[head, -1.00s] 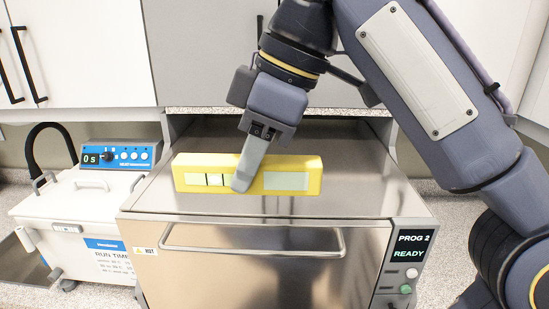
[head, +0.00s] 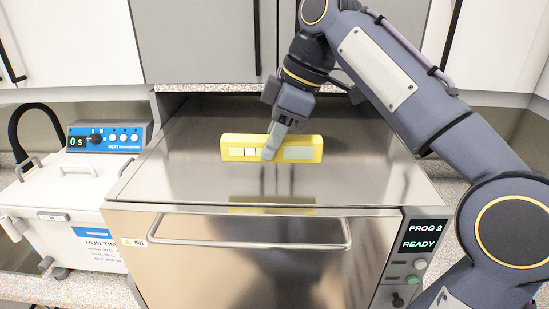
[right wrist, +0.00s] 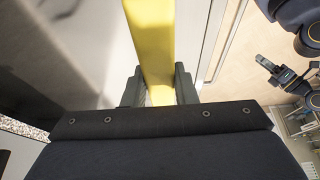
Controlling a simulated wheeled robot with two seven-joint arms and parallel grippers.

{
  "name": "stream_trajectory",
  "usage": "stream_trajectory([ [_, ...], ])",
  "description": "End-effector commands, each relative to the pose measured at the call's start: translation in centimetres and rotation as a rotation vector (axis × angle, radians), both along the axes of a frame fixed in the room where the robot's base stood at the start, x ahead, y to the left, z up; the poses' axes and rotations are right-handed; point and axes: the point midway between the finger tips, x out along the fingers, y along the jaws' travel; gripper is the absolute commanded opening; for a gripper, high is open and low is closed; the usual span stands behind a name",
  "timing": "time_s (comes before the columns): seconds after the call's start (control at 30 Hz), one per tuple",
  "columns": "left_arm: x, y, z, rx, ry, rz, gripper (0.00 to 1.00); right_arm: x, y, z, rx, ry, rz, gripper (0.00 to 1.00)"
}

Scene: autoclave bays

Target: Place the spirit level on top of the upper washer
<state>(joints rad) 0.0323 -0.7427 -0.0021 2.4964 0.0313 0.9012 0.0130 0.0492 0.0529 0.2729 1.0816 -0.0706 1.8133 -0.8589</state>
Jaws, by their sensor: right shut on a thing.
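The yellow spirit level (head: 298,153), a long bar with pale windows, is held level, lengthwise across the view. My right gripper (head: 270,152) is shut on it near its middle. In the right wrist view the level (right wrist: 150,35) runs between the two dark fingers of my right gripper (right wrist: 158,88). It hangs above the steel top of a washer (head: 180,180) marked PROG 2 READY; its reflection shows below it with a gap. In the right wrist view, what looks like my left gripper (right wrist: 268,68) is small at the right; its jaws are unclear.
A white bath unit (head: 65,190) with a blue control panel (head: 108,137) stands to the left. Cabinets (head: 200,40) hang above and behind the washer. The washer's door handle (head: 250,243) sticks out in front. The steel top around the level is clear.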

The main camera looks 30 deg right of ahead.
Motion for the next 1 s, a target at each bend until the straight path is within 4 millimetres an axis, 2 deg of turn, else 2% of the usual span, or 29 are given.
stream_trajectory([
  [0.17,0.0,0.0,0.0,0.0,0.0,0.0,0.36,0.7,-0.7,-1.2,0.0,0.002,-0.002,0.0],
  [0.4,0.0,0.0,0.2,0.0,0.0,0.0,0.36,0.8,-0.8,-4.2,0.0,0.002,-0.001,0.0],
  [0.8,0.0,0.0,-0.2,0.0,0.0,0.0,0.36,0.9,-0.8,-4.9,0.0,0.0,0.0,0.0],
  [0.83,0.0,0.0,-0.1,0.0,0.0,0.0,0.36,0.9,-0.8,-4.8,0.0,0.0,0.0,0.28],
  [1.0,0.0,0.0,0.0,0.0,0.0,0.0,0.36,0.9,-0.8,-4.7,0.0,0.0,0.0,0.47],
])
